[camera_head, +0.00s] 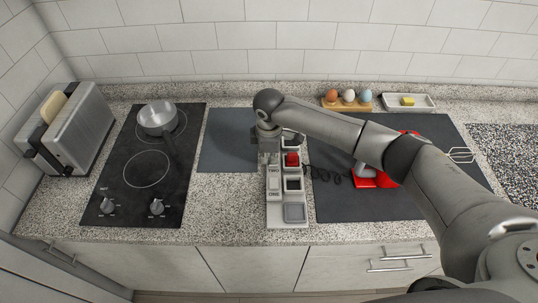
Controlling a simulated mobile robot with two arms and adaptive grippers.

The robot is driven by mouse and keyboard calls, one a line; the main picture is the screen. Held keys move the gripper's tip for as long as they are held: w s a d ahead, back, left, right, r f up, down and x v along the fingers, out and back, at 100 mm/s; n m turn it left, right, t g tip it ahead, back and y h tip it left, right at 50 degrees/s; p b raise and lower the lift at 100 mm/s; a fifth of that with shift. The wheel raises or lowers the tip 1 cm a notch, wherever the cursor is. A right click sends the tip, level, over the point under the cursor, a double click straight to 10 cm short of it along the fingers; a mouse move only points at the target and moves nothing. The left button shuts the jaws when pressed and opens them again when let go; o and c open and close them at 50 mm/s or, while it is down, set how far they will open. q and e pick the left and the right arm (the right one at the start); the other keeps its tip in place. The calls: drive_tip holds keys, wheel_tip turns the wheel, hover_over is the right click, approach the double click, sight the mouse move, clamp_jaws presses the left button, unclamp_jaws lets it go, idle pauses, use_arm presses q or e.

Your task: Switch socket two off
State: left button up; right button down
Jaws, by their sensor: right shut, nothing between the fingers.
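The pale socket strip (288,222) lies on the counter near its front edge, with the labels TWO and ONE along its left side. A red piece (292,159) stands at the right of the strip, near the TWO label; I cannot tell whether it is a switch or a plug. A dark square with a light frame lies below it, and a grey square pad is at the front end. My right gripper (269,157) points down, shut and empty, over the strip's far left part, and hides it. I cannot tell whether it touches. My left gripper is out of view.
A black coiled cord (335,177) runs right towards a red appliance (378,179) on a dark mat, partly behind my right arm. A hob (147,205) with a pot (158,118), and a toaster (70,133), stand left. An egg holder (346,105) and butter dish (408,108) are behind.

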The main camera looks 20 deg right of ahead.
drive_tip(key=shift+r+p, duration=0.55)
drive_tip(key=shift+r, duration=0.05)
drive_tip(key=r+p, duration=0.1)
drive_tip(key=p, duration=0.1)
drive_tip(key=r+p, duration=0.2)
drive_tip(key=shift+w+r, duration=0.2)
drive_tip(key=shift+r, duration=0.1)
drive_tip(key=shift+w+r+b, duration=0.25)
drive_tip(key=shift+r+b, duration=0.3)
drive_tip(key=shift+b, duration=0.4)
wheel_tip(320, 180, up, 8)
drive_tip(key=b, duration=0.2)
drive_tip(key=shift+w+d, duration=0.2)
drive_tip(key=shift+w, duration=0.1)
